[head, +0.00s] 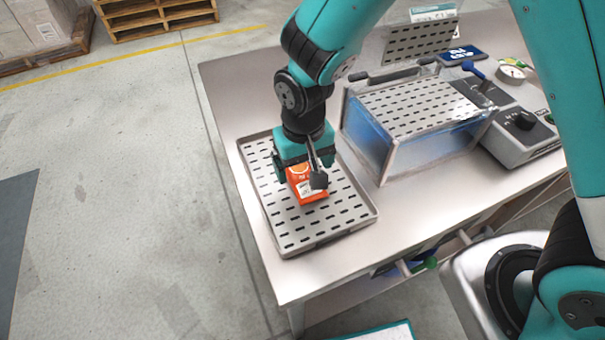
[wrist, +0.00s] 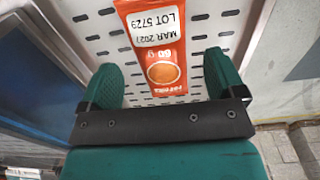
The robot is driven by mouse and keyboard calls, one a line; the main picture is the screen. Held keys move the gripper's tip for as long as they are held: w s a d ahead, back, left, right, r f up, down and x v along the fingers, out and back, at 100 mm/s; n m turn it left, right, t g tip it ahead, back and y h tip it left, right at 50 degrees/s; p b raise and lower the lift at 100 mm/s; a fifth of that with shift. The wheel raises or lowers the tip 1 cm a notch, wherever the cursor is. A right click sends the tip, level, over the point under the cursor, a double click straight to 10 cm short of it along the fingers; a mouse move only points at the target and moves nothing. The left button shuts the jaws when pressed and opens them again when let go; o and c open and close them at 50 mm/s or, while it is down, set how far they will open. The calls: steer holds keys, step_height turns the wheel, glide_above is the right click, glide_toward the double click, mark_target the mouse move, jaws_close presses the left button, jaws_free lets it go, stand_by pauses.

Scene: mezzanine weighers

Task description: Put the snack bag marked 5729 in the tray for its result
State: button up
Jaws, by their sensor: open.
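The snack bag (head: 308,187) is orange with a white label and lies on a perforated metal tray (head: 288,243) at the left of the bench. In the wrist view the bag (wrist: 163,76) reads "LOT 5729", "MAR 2027" and "60 g". My gripper (head: 302,172) is over the tray at the bag, pointing down. In the wrist view my gripper (wrist: 165,80) has its two teal fingers apart, one on each side of the bag, with visible gaps to it. Part of the bag is hidden by my gripper in the head view.
A clear water tank (head: 365,137) with a perforated lid stands right of the tray. A grey control unit (head: 525,130) with a gauge (head: 511,73) and knobs is farther right. A perforated plate (head: 418,42) stands behind the tank. Bare bench (head: 228,80) shows behind the tray.

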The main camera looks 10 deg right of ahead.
mark_target(304, 175)
step_height(304, 175, up, 9)
steer(key=s+d+r+n+y, duration=0.2)
steer(key=s+d+r, duration=0.1)
steer(key=s+r, duration=0.2)
steer(key=s+d+r+n+y, duration=0.2)
steer(key=s+r, duration=0.4)
steer(key=s, duration=0.4)
steer(key=shift+s+d+n+b, duration=0.2)
steer(key=shift+d+n+b, duration=0.1)
steer(key=shift+d+n, duration=0.3)
steer(key=shift+d+r, duration=0.1)
